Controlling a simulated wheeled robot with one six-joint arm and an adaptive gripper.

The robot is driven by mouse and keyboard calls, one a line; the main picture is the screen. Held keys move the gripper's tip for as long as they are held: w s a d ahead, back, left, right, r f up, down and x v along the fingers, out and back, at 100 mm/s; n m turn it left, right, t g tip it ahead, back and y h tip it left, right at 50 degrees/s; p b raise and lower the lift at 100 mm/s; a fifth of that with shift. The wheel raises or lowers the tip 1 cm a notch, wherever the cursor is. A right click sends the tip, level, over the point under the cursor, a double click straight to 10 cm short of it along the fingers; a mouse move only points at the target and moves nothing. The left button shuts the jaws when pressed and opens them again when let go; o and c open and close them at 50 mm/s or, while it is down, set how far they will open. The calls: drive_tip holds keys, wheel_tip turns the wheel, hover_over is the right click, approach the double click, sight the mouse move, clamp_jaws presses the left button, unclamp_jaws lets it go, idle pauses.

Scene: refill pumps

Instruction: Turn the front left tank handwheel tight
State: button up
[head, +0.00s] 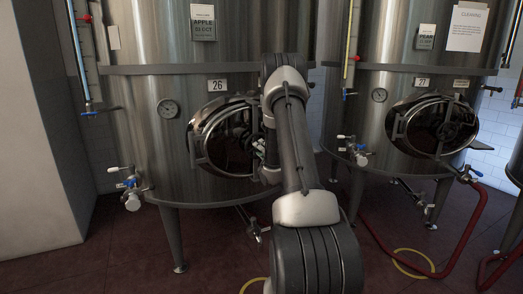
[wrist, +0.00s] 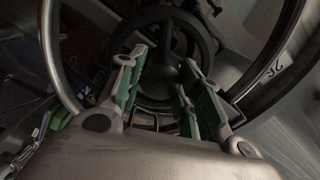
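The left tank (head: 165,75), with number plate 26, carries an oval manway door (head: 213,140) on its front. In the head view its handwheel is mostly hidden behind my arm. In the wrist view the dark round handwheel (wrist: 205,38) lies straight ahead, with its spokes and hub showing. My gripper (wrist: 161,72) is open, its two green-padded fingers apart and pointing at the wheel. The fingertips overlap the lower part of the wheel in the picture; I cannot tell whether they touch it. In the head view my gripper (head: 260,150) is largely hidden at the door's right side.
A second tank (head: 400,65), plate 27, stands at the right with its own oval door (head: 432,126). Valves (head: 131,190) stick out low on the left tank. Red hoses (head: 462,232) lie on the right floor. A pale wall (head: 38,130) stands far left.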

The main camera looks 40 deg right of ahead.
drive_tip(key=o, duration=0.4)
drive_tip(key=v, duration=1.2)
